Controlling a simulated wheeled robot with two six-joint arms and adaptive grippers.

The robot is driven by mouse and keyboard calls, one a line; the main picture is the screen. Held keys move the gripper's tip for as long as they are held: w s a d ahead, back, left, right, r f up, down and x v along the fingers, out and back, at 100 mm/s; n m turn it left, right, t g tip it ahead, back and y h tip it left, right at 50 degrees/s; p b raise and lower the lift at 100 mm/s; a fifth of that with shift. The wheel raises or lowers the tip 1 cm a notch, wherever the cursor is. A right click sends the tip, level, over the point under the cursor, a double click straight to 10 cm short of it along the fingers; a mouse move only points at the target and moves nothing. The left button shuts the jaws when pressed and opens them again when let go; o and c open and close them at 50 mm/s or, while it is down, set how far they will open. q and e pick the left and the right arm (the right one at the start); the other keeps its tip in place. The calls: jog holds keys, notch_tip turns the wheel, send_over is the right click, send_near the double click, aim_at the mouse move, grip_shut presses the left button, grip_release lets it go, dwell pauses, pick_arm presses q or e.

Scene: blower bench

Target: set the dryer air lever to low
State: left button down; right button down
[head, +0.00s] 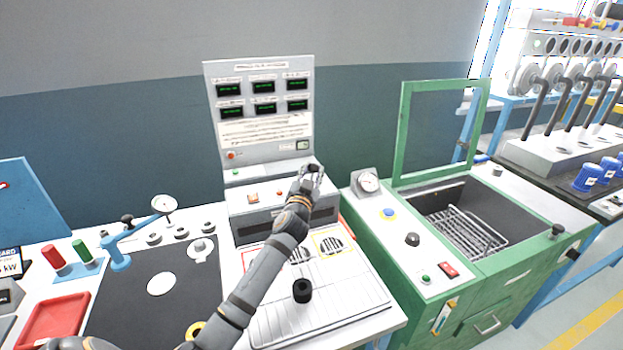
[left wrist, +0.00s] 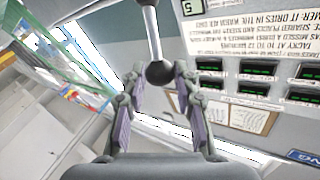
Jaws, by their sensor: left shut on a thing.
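The lever shows in the left wrist view as a bright metal rod (left wrist: 151,32) ending in a dark ball knob (left wrist: 159,74). My left gripper (head: 312,172) reaches over the bench to the right side of the grey machine (head: 269,195). In the left wrist view its two fingers (left wrist: 157,78) close on the ball knob from both sides. In the head view the gripper hides most of the lever, and I cannot read its setting or any marks. My right gripper is not in view.
An upright panel with several small displays (head: 263,87) stands behind the machine. A green cabinet with a raised frame lid (head: 404,130) stands to the right. A black knob (head: 302,291) is on the white front tray. A blue press (head: 119,254) stands left.

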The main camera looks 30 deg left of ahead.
pick_arm(q)
jog(key=shift+s+f, duration=0.1)
jog(key=shift+f, duration=0.25)
jog(key=c, duration=1.5)
grip_release()
jog(key=o, duration=0.5)
jog(key=shift+r, duration=0.15)
jog(key=v, duration=1.2)
